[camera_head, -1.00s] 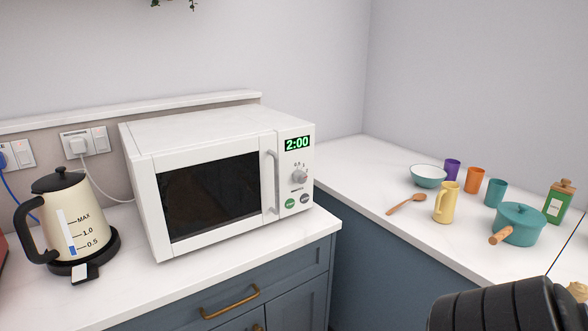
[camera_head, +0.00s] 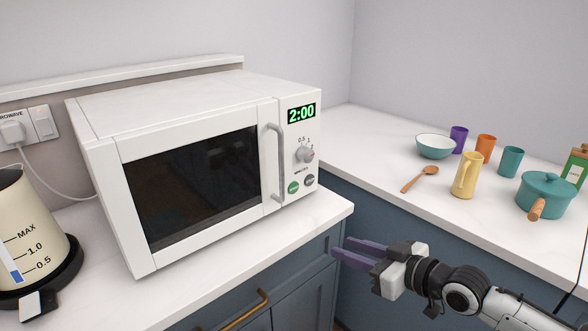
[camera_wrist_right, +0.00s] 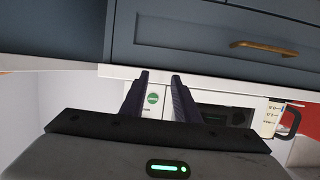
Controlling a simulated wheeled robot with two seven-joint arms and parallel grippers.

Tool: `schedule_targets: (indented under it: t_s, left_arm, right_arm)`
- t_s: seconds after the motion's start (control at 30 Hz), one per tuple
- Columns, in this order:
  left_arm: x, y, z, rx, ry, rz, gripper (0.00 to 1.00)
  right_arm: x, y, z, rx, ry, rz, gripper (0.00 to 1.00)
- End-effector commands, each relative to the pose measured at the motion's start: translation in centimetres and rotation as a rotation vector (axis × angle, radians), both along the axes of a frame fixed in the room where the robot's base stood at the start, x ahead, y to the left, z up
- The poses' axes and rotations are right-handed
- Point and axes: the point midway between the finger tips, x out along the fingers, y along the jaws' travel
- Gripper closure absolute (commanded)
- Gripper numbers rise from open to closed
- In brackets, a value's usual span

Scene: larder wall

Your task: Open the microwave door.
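The white microwave (camera_head: 190,105) stands on the counter with its dark-windowed door (camera_head: 195,185) shut. Its grey vertical handle (camera_head: 276,165) is on the door's right side, beside the control panel (camera_head: 302,150) showing 2:00. My right gripper (camera_head: 341,247) is open and empty in front of the counter edge, lower right of the handle and apart from it. In the right wrist view its two fingers (camera_wrist_right: 158,78) are spread, with the microwave's green button (camera_wrist_right: 153,98) seen between them. My left gripper is not in view.
A cream kettle (camera_head: 30,235) stands left of the microwave. Blue drawers with a brass handle (camera_head: 243,310) are below the counter. On the right counter are a bowl (camera_head: 435,148), a wooden spoon (camera_head: 420,180), a yellow jug (camera_head: 466,178), cups and a teal pot (camera_head: 546,196).

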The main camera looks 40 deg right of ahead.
Motion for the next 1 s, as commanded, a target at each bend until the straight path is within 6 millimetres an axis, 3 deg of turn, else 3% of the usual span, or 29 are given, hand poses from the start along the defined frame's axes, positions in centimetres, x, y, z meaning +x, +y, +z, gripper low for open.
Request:
schedule_targets:
  t_s: [0.03, 0.1, 0.2, 0.3, 0.43, 1.0]
  left_arm:
    - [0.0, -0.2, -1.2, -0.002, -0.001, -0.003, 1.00]
    - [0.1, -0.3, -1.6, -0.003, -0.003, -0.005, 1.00]
    - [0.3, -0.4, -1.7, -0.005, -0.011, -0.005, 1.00]
    - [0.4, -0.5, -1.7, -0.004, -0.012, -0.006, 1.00]
    - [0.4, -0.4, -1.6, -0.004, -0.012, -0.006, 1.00]
    - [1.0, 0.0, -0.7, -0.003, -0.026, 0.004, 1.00]
  right_arm:
    - [1.4, -0.2, 4.1, -0.009, -0.081, 0.038, 0.72]
    - [2.6, 0.4, 9.5, 0.003, -0.171, 0.085, 0.72]
    - [3.3, 2.0, 15.1, 0.019, -0.259, 0.148, 0.72]
    - [3.4, 3.2, 18.1, 0.032, -0.305, 0.188, 0.72]
    - [3.7, 3.7, 19.4, 0.038, -0.324, 0.202, 0.72]
    - [8.8, 5.0, 19.5, 0.040, -0.324, 0.197, 0.72]
